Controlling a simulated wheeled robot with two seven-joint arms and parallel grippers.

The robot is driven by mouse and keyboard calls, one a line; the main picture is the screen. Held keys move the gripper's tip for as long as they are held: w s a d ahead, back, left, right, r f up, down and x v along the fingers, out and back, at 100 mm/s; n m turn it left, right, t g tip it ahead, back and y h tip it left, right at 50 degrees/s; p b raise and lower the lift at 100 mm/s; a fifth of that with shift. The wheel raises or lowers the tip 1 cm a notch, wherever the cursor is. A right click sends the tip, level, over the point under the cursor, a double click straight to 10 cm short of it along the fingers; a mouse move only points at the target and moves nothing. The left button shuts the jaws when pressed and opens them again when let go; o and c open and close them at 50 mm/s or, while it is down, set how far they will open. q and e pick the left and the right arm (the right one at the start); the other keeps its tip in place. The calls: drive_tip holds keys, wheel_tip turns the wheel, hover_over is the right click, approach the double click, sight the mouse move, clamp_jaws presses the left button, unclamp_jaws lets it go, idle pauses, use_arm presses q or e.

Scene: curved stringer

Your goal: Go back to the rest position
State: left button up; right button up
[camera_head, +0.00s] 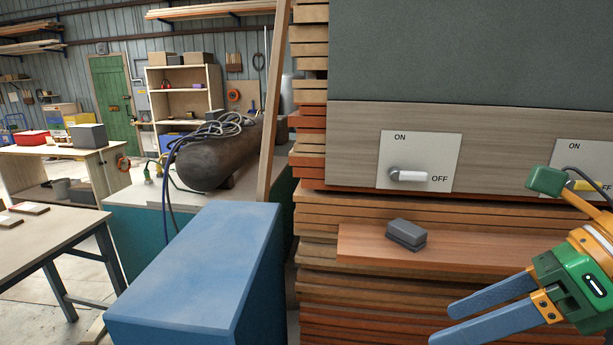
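My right gripper (443,323) is at the lower right, with its two blue fingers pointing left and a gap between them. It is open and empty, in front of the stacked boards and apart from the switches. A white-handled switch (410,176) sits on a pale ON/OFF plate, its handle lying level toward OFF. A second plate (573,156) with a yellow-handled switch is at the right edge, partly hidden by my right arm. My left gripper is not in view.
A small grey block (406,234) lies on a protruding board (470,248) below the switches. A blue box-shaped cabinet (200,262) stands at the lower middle. A brown cylinder (220,155) with cables lies behind it. A table (50,236) is at the left.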

drive_tip(key=w+a+m+g+y+b, duration=0.1)
drive_tip(key=w+a+g+y, duration=0.1)
drive_tip(key=w+a+y, duration=0.4)
drive_tip(key=w+d+f+m+t+y+b, duration=0.1)
drive_tip(key=w+f+m+t+y, duration=0.1)
drive_tip(key=w+f+m+t, duration=0.35)
drive_tip(key=w+d+f+m+t+y+b, duration=0.1)
drive_tip(key=w+f+m+t+y, duration=0.2)
drive_tip(key=w+m, duration=0.4)
drive_tip(key=w+d+f+m+t+h, duration=0.25)
drive_tip(key=f+m+h, duration=0.35)
drive_tip(key=f+m, duration=0.45)
drive_tip(key=w+d+f+m+t+h, duration=0.1)
drive_tip(key=d+f+m+t+h, duration=0.45)
drive_tip(key=f, duration=0.85)
drive_tip(key=s+f+m+g+h+b, duration=0.1)
drive_tip(key=s+f+m+g+h, duration=0.35)
drive_tip(key=s+f, duration=0.75)
drive_tip(key=s+f+m+g+h+b, duration=0.1)
drive_tip(key=s+f+m+g+h, duration=0.5)
drive_tip(key=f, duration=1)
drive_tip(key=s+a+f+g+y, duration=0.1)
drive_tip(key=s+a+f+g, duration=0.1)
drive_tip(key=s, duration=1.1)
drive_tip(key=s+a+f+g+y, duration=0.2)
drive_tip(key=s+f+g, duration=0.2)
drive_tip(key=s, duration=1)
wheel_tip(320, 180, down, 4)
drive_tip(key=shift+r+m+g, duration=0.2)
drive_tip(key=shift+m+g, duration=0.2)
